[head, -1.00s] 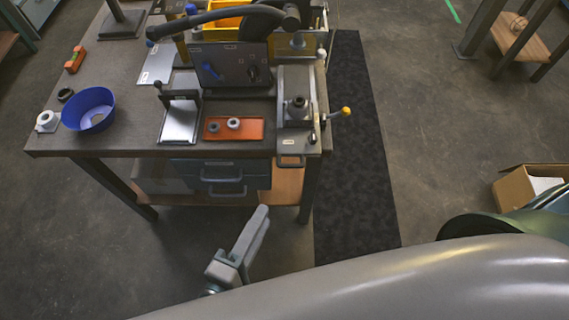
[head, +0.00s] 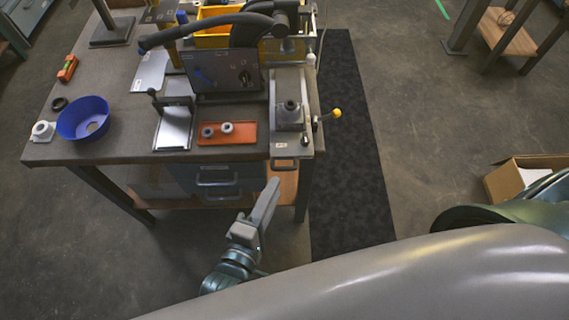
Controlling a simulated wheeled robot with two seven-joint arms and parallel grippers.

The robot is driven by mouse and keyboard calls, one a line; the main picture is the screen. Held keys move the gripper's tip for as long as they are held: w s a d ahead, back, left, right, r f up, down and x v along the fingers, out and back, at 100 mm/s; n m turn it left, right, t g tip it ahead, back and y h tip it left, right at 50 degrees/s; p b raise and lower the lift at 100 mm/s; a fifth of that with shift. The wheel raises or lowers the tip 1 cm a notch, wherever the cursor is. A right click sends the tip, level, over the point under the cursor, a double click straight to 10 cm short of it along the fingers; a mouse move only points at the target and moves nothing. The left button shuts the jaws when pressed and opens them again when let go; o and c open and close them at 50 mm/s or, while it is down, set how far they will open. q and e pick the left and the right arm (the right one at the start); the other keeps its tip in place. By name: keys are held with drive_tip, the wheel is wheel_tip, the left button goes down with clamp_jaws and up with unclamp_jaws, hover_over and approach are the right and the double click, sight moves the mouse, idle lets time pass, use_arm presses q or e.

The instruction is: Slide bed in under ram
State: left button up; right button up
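The arbor press stands at the right side of the workbench, with a dark curved arm and its ram (head: 284,46) at the back. The grey bed (head: 289,115) lies below and in front of the ram, toward the table's front edge. A dark nut-like part sits on it. A small loop handle (head: 285,164) is at the bed's front end. My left gripper (head: 270,190) is in front of the table, below the edge and apart from the handle. Its fingers overlap from this angle, so its opening is unclear. My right gripper is not in view.
A lever with a yellow knob (head: 337,113) sticks out right of the bed. An orange tray (head: 227,133) with two rings and a metal plate (head: 173,128) lie left of it. A blue bowl (head: 83,118) stands farther left. Floor in front is clear.

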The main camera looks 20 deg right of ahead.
sight(285, 167)
use_arm(q)
drive_tip(key=p+x, duration=0.1)
drive_tip(key=x, duration=0.6)
drive_tip(key=shift+r, duration=0.1)
drive_tip(key=shift+w+d+f+p, duration=0.2)
drive_tip(key=shift+w+d+p, duration=0.2)
drive_tip(key=shift+w, duration=0.15)
clamp_jaws()
